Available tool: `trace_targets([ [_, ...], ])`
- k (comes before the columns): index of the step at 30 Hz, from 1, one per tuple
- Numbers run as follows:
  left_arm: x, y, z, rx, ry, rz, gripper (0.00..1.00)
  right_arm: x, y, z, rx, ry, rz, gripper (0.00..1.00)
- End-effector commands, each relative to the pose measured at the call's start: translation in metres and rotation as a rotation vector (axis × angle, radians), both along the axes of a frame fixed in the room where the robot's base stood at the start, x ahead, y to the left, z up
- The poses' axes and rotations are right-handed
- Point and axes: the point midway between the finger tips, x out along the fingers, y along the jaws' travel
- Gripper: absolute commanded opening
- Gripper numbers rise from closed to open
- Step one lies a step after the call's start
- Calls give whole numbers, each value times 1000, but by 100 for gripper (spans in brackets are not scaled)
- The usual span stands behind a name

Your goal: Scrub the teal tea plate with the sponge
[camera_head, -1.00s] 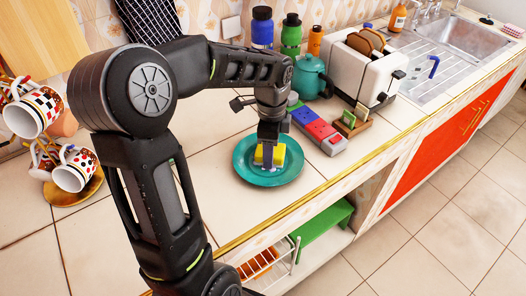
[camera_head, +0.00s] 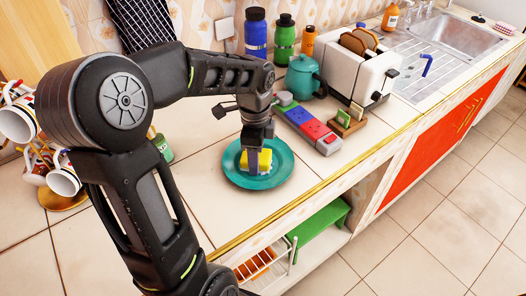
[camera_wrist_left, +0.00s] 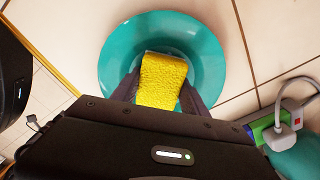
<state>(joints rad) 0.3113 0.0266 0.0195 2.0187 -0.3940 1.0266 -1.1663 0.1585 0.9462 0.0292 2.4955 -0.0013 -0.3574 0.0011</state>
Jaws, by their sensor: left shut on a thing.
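The teal tea plate (camera_head: 279,174) lies on the tiled counter near its front edge. It also shows in the left wrist view (camera_wrist_left: 205,50), below the gripper. The yellow sponge (camera_head: 265,160) is between the fingers of my left gripper (camera_head: 257,163), over the middle of the plate. In the left wrist view the sponge (camera_wrist_left: 162,80) sits between the two dark fingers, which are shut on it. The sponge appears down at the plate's surface, though I cannot tell how firmly it touches. My right gripper is not in view.
A power strip (camera_head: 305,125) lies behind the plate, with a teal teapot (camera_head: 303,77), bottles (camera_head: 285,38) and a white toaster (camera_head: 355,66) beyond. A mug rack (camera_head: 62,196) stands at the left. The counter right of the plate is mostly clear.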

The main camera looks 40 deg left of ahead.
Motion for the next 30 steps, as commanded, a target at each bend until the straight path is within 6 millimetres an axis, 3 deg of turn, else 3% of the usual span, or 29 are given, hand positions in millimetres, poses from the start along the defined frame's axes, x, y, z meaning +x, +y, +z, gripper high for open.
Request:
trace_targets([
  [13,-1,0,0,0,2,0,20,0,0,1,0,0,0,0],
  [30,36,-11,1,0,0,0,20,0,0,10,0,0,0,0],
])
